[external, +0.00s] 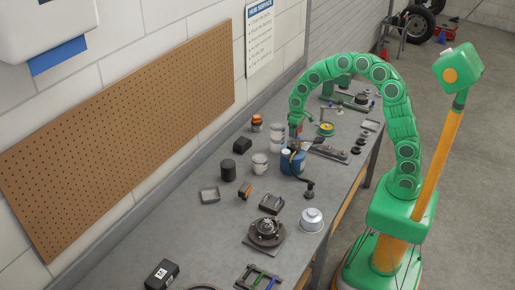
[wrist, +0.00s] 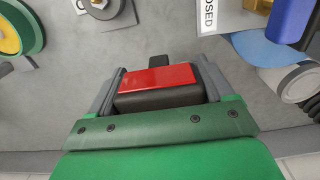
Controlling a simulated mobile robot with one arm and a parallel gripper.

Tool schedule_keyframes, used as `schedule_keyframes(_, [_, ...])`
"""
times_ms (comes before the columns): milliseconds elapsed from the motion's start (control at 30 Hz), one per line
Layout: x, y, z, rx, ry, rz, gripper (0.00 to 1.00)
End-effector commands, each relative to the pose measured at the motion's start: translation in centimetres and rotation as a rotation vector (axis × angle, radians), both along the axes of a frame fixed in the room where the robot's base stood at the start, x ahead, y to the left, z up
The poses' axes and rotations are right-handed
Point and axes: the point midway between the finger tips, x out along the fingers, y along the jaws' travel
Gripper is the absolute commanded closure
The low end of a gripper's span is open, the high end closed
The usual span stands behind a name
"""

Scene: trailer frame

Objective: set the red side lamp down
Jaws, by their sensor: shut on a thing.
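The red side lamp (wrist: 158,77), a red rectangular lens on a dark body, is between the two grey fingers of my gripper (wrist: 160,84) in the wrist view. The fingers are shut on its sides. A small dark piece sticks out beyond its far edge. Grey bench top shows past the lamp; I cannot tell whether the lamp touches it. In the external view my green arm arches over the grey workbench (external: 215,232) and my gripper (external: 296,140) points down behind the blue can. The lamp is too small and hidden to make out there.
A blue can (external: 291,162) stands close to my gripper, with pale tins (external: 260,163) to its left. A green and yellow reel (external: 325,129) lies to the right; it also shows in the wrist view (wrist: 18,28). A white lettered card (wrist: 240,15) is close by. The pegboard wall runs behind.

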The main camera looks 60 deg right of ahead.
Motion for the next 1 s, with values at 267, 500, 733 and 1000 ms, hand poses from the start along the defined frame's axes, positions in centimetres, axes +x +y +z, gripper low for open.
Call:
schedule_keyframes(267, [-0.1,0.0,-3.8,0.0,0.002,-0.001,0.55])
schedule_keyframes(500, [-0.1,0.0,-6.0,0.0,0.003,-0.001,0.55])
schedule_keyframes(733, [0.0,0.0,-7.5,0.0,-0.001,-0.001,0.55])
schedule_keyframes(1000, [0.0,0.0,-7.7,0.0,0.0,-0.001,0.55])
